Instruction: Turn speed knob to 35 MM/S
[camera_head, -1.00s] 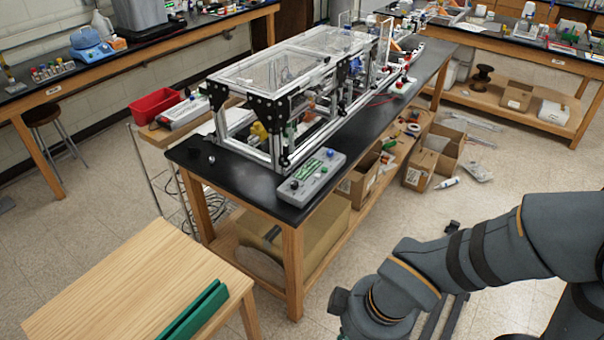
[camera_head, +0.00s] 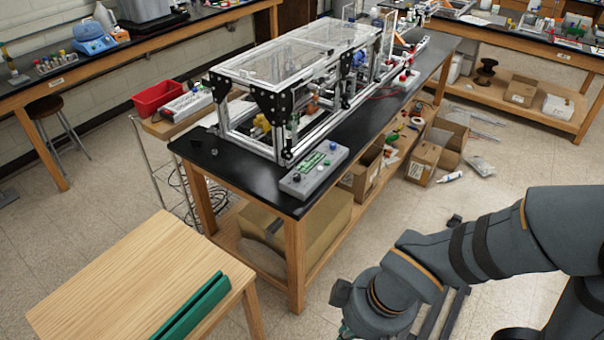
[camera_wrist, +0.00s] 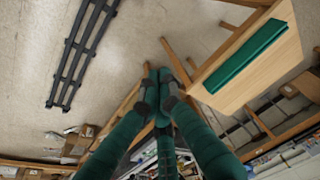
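A grey control panel (camera_head: 314,172) lies on the near right corner of the black-topped bench, in front of the extrusion frame (camera_head: 300,85). It has a green display, a dark knob (camera_head: 297,178) at its near end and a blue knob (camera_head: 333,146) at its far end. Its markings are too small to read, so I cannot tell which knob sets speed or its setting. My gripper (camera_wrist: 160,88) shows dark green fingers converging over the floor in the wrist view, away from the panel. Nothing is clearly held; finger opening is unclear. The head view cuts it off below.
A wooden table (camera_head: 110,290) with a green bar (camera_head: 192,306) stands at the near left. Cardboard boxes (camera_head: 425,160) are under and beside the black bench (camera_head: 250,180). Open floor (camera_head: 400,215) lies between that bench and my arm. A red bin (camera_head: 158,97) sits left of the frame.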

